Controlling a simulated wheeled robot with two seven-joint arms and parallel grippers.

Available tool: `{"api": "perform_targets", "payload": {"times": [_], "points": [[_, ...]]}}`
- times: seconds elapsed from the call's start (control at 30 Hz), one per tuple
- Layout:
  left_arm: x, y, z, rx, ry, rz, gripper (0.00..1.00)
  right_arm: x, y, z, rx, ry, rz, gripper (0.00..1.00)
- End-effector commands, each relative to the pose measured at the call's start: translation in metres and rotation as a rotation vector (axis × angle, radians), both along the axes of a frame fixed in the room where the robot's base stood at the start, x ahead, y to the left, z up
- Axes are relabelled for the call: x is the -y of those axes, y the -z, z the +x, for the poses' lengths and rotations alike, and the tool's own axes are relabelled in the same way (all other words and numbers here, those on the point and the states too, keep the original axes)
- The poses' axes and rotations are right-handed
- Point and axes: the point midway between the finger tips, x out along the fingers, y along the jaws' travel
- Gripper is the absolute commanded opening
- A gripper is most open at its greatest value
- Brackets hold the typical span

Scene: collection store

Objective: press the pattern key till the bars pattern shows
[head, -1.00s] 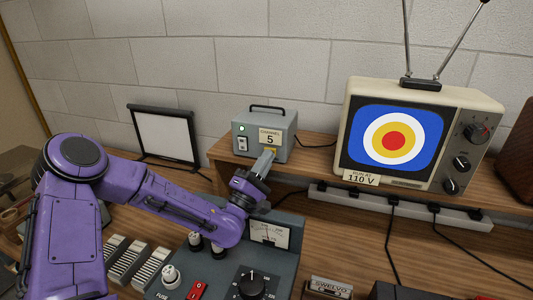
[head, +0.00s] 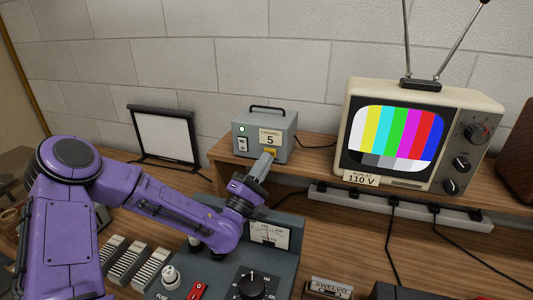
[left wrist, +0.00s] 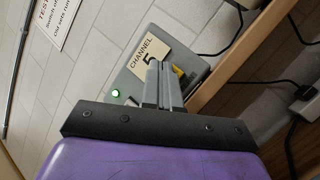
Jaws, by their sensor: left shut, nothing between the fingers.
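The grey pattern box (head: 265,135) stands on the wooden shelf with a green lamp lit and a "CHANNEL 5" label. Its yellow key (head: 271,152) is low on the front face. The television (head: 398,137) shows vertical colour bars, with a grey strip below them. My left gripper (head: 266,158) is shut and empty, its tips right at the key and partly covering it. In the left wrist view the closed fingers (left wrist: 161,84) point at the box, and the yellow key (left wrist: 180,72) shows beside them. Touch cannot be told. My right gripper is not in view.
A power strip (head: 400,207) with black cables runs along the shelf front. A dark panel (head: 222,270) with knobs, a red switch and a meter lies below my left arm. A white framed screen (head: 166,137) stands to the left of the box.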

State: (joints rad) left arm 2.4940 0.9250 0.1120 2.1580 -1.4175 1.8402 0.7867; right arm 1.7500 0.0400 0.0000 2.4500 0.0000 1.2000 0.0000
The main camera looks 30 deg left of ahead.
Motion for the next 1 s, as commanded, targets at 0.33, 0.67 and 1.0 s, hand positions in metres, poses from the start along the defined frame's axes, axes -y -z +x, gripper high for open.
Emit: {"api": "perform_targets", "payload": {"times": [0.33,0.67,1.0], "points": [[0.003,-0.001,-0.012,0.0,0.001,-0.002,0.0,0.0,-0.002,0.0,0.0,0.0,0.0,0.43],[0.01,-0.001,-0.043,0.0,0.0,-0.001,0.0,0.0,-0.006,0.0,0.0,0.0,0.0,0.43],[0.012,0.0,-0.049,0.0,0.0,0.0,0.0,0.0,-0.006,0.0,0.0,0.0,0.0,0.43]]}}
